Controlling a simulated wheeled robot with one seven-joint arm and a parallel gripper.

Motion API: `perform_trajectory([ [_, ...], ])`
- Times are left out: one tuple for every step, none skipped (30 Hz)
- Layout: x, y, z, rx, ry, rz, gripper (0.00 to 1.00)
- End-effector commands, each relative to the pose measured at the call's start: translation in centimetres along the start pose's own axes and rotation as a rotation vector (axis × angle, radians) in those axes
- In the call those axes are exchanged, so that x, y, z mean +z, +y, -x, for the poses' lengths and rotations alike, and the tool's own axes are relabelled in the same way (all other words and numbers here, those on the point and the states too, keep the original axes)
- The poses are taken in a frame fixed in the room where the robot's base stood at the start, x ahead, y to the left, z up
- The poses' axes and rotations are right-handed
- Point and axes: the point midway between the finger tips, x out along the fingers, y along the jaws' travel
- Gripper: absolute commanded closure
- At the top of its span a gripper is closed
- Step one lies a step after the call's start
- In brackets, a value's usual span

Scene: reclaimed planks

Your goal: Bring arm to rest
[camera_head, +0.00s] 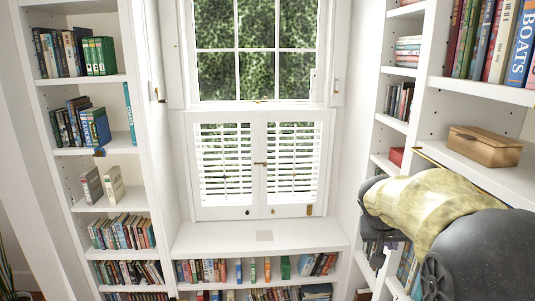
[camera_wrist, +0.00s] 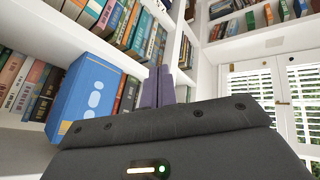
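My arm, yellowish with dark joints, reaches in from the right side of the head view, beside the right-hand bookcase. My gripper (camera_head: 377,258) hangs at the arm's far end, in front of the lower right shelves, and is partly hidden by the arm. In the wrist view, the two dark fingers of my gripper (camera_wrist: 159,85) stand side by side with no visible gap. Nothing shows between them. Shelves of books lie beyond the fingers.
A left bookcase (camera_head: 101,84), a window seat (camera_head: 264,236) and a right bookcase (camera_head: 462,86) surround a shuttered window (camera_head: 260,165). A wooden box (camera_head: 484,146) sits on a right shelf above my arm. A blue book (camera_wrist: 84,99) is close in the wrist view.

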Motion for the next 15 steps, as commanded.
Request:
perform_trajectory([
  [2.8,-1.6,-1.2,-0.051,-0.037,0.031,1.0],
  [4.3,-2.6,-1.7,-0.082,-0.058,0.052,1.0],
  [6.4,-3.8,-2.3,-0.123,-0.082,0.08,1.0],
  [7.9,-4.7,-2.6,-0.154,-0.099,0.099,1.0],
  [9.4,-5.5,-2.9,-0.182,-0.115,0.116,1.0],
  [11.5,-6.5,-3.3,-0.219,-0.137,0.138,1.0],
  [13.1,-7.3,-3.5,-0.245,-0.152,0.155,1.0],
  [14.6,-7.9,-3.7,-0.27,-0.166,0.169,1.0],
  [16.7,-8.7,-3.8,-0.302,-0.184,0.187,1.0],
  [18.2,-9.3,-4.0,-0.323,-0.197,0.201,1.0],
  [19.7,-9.7,-4.0,-0.343,-0.209,0.213,1.0],
  [21.5,-10.2,-4.1,-0.365,-0.222,0.228,1.0],
  [22.7,-10.5,-4.1,-0.379,-0.23,0.237,1.0],
  [23.7,-10.8,-4.1,-0.391,-0.237,0.244,1.0],
  [24.8,-11.0,-4.1,-0.403,-0.245,0.253,1.0],
])
